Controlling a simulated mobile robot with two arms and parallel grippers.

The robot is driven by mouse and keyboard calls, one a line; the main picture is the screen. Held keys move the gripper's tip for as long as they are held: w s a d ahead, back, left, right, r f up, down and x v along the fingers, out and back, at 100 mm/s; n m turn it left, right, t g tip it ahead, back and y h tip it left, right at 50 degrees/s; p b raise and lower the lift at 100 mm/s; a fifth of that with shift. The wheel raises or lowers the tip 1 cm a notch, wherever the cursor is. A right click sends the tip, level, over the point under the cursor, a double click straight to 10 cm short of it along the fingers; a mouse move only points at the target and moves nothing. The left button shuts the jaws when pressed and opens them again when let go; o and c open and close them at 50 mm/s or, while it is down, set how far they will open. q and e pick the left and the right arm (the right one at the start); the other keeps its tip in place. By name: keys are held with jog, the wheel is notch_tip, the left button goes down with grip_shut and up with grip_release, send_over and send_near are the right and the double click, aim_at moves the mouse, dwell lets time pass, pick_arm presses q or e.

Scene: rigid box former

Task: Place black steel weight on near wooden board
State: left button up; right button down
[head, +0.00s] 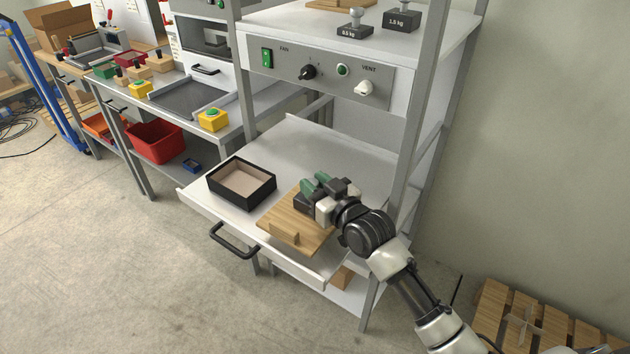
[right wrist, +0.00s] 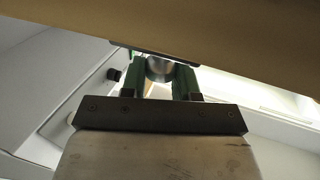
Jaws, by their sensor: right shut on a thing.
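The near wooden board (head: 268,222) lies on the white pull-out tray, with a wooden block on its front edge. A black block (head: 304,204), which looks like the black steel weight, is just below the fingers, at or on the board. Contact with the board is hard to tell. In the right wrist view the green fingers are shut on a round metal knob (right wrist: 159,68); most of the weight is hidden. My left gripper is not in view.
A black open box (head: 242,183) stands left of the board on the tray (head: 200,197). Two more black weights, marked 0.5 kg (head: 355,28) and 1.5 kg (head: 402,17), stand on the shelf above. A grey frame post rises right of the tray.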

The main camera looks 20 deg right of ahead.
jog(key=shift+r, duration=0.15)
jog(key=c, duration=1.2)
grip_release()
jog(key=shift+f, duration=0.25)
jog(key=o, duration=0.4)
jog(key=shift+r, duration=0.1)
jog(key=b+v, duration=0.1)
jog(key=v, duration=1.1)
jog(key=shift+r, duration=0.1)
